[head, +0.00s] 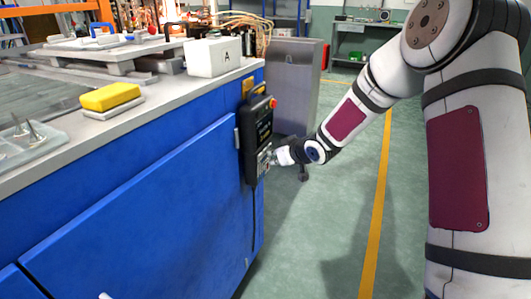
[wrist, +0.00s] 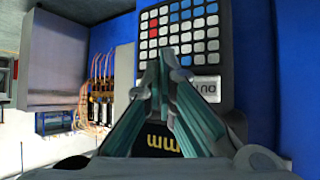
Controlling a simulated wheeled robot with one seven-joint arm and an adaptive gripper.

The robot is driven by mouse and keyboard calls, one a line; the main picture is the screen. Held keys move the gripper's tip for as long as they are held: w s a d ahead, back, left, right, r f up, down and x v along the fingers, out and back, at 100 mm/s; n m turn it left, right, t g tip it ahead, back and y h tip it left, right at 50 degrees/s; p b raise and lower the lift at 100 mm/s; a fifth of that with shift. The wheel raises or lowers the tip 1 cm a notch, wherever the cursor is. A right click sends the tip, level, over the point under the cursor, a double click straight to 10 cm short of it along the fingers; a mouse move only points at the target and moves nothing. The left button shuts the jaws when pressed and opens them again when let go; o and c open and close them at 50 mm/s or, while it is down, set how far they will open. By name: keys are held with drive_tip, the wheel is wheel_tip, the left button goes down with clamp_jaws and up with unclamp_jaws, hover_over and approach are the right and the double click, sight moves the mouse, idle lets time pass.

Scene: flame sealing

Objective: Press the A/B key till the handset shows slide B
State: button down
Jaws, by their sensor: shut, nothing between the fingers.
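The handset (head: 257,130) is a dark upright unit hung on the end of the blue cabinet, with a red button on top, a screen and a keypad. In the wrist view its keypad (wrist: 182,32) shows rows of white, blue and red keys. The picture does not show which key is A/B, and I cannot read the slide on the screen. My gripper (wrist: 160,58) is shut and empty, its fingertips in front of the lower keypad rows; touching or apart, I cannot tell. In the head view my gripper (head: 268,157) is at the handset's keypad.
A white block marked A (head: 212,57) stands on the cabinet top's corner. A yellow sponge (head: 110,96) and a glass tray (head: 30,142) lie on the worktop (head: 150,112). A grey metal cabinet (head: 297,85) stands behind the handset. The green floor to the right is open.

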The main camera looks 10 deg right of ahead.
drive_tip(key=shift+w+a, duration=0.2)
drive_tip(key=shift+a, duration=0.1)
idle(0.5)
drive_tip(key=shift+d, duration=0.1)
drive_tip(key=shift+s+d+p, duration=0.35)
drive_tip(key=shift+s+d, duration=0.1)
drive_tip(key=shift+d, duration=0.1)
idle(0.4)
drive_tip(key=shift+s+d+p, duration=0.6)
drive_tip(key=shift+s+d, duration=0.15)
drive_tip(key=shift+d, duration=0.25)
drive_tip(key=shift+s+d+p, duration=0.6)
drive_tip(key=shift+s+d, duration=0.15)
drive_tip(key=shift+d, duration=0.25)
